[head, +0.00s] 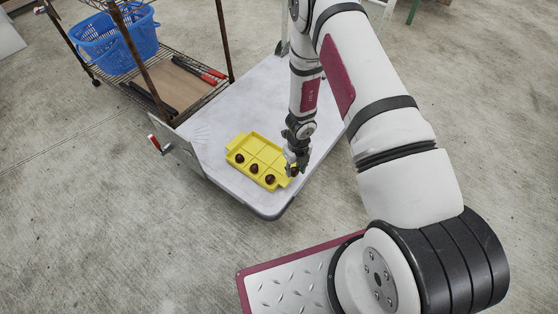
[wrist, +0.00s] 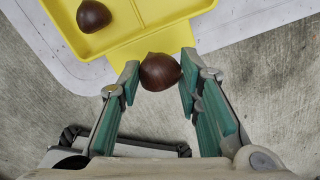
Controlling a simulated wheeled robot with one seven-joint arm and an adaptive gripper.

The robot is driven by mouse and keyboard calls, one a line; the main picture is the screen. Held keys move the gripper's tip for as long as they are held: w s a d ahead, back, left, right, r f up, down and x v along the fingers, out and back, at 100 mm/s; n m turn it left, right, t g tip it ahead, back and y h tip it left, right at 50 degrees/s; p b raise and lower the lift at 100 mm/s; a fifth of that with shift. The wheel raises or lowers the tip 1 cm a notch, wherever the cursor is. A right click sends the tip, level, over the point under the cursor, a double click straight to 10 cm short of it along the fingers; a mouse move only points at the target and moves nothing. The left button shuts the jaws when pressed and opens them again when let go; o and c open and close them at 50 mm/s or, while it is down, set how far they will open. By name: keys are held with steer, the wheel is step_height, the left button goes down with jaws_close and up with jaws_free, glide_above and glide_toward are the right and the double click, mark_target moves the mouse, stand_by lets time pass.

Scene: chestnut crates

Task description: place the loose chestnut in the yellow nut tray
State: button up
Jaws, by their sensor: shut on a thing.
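The yellow nut tray (head: 248,145) lies on the pale cart deck, and part of it shows in the wrist view (wrist: 180,11). Three brown chestnuts sit in its near row of compartments: the left one (head: 239,158), the middle one (head: 254,168) and the right one (head: 270,179). The compartments of the far row that show are empty. My gripper (wrist: 160,75) is shut on the loose chestnut (wrist: 160,72), one finger on each side. In the wrist view the chestnut overlaps the tray's end tab, outside the compartments. Its height above the tab is hard to tell.
The cart deck (head: 215,130) has free room around the tray, with its edge close to the tray's near side. A wire shelf rack with a blue basket (head: 115,40) and red-handled tools (head: 200,69) stands at the upper left. Concrete floor surrounds the cart.

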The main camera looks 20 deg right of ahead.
glide_above(279, 169)
steer(key=shift+s+f+b, duration=0.1)
steer(key=shift+f+b, duration=0.2)
steer(key=shift+f, duration=0.1)
steer(key=shift+f+b, duration=0.95)
steer(key=shift+f, duration=0.75)
steer(key=shift+f, duration=0.1)
steer(key=shift+f, duration=0.15)
steer(key=o, duration=0.9)
